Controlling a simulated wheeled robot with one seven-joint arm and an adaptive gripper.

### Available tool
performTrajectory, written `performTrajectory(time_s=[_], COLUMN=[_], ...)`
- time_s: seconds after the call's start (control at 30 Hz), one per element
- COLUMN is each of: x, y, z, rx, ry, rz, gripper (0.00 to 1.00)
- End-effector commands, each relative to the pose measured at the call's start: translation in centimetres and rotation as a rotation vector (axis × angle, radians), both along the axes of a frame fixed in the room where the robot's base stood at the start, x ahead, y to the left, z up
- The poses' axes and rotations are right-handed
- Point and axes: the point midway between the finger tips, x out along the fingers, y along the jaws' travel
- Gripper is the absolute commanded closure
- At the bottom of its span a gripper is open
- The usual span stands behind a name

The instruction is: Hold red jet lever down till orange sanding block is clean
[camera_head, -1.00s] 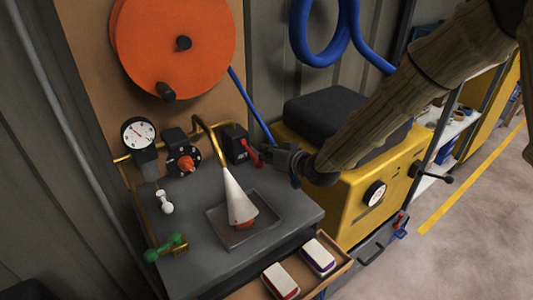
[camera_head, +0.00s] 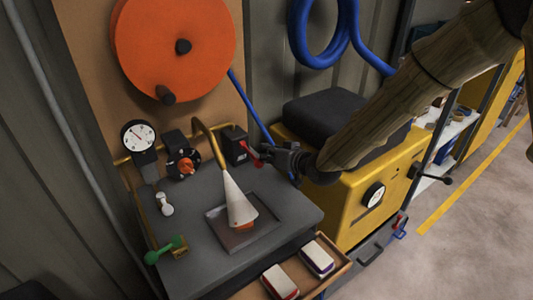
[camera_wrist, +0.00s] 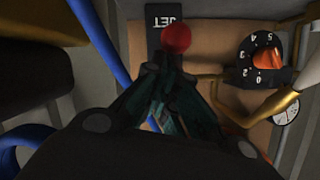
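The red jet lever (camera_head: 251,155) sticks out of a black box labelled JET (camera_head: 235,144) on the bench's back pipe. In the wrist view its red ball knob (camera_wrist: 176,39) is just beyond my fingertips. My gripper (camera_head: 268,154) is at the lever's outer end; its fingers (camera_wrist: 172,76) look closed together, with the knob not between them. Whether they touch it is hard to tell. A white spray cone (camera_head: 238,203) comes from the brass nozzle. The orange sanding block (camera_head: 243,226) lies under it in the shallow tray (camera_head: 222,238), mostly hidden by spray.
An orange dial (camera_head: 186,167), a gauge (camera_head: 138,136), a white-knobbed lever (camera_head: 165,204) and a green lever (camera_head: 165,249) are to the left. An open drawer (camera_head: 335,278) holds two other blocks. A yellow machine (camera_head: 345,205) stands right of the bench, below my arm.

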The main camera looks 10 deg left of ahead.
Motion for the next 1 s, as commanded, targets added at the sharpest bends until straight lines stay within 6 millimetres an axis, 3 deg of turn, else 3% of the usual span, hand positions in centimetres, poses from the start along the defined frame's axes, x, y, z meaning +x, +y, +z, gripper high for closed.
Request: performTrajectory(time_s=[0.03, 0.2, 0.27, 0.6, 1.0], x=[0.2, 0.6, -0.1, -3.5, -5.3], y=[-0.2, -0.5, -1.5, -6.1, -8.3], z=[1.2, 3.4, 3.0, 4.6, 5.4], rx=[0.002, 0.002, 0.002, 0.004, 0.003], ry=[-0.002, -0.004, -0.003, -0.005, -0.006], rz=[-0.002, 0.000, -0.001, -0.004, -0.002], gripper=[1.00, 1.00, 1.00, 1.00, 1.00])
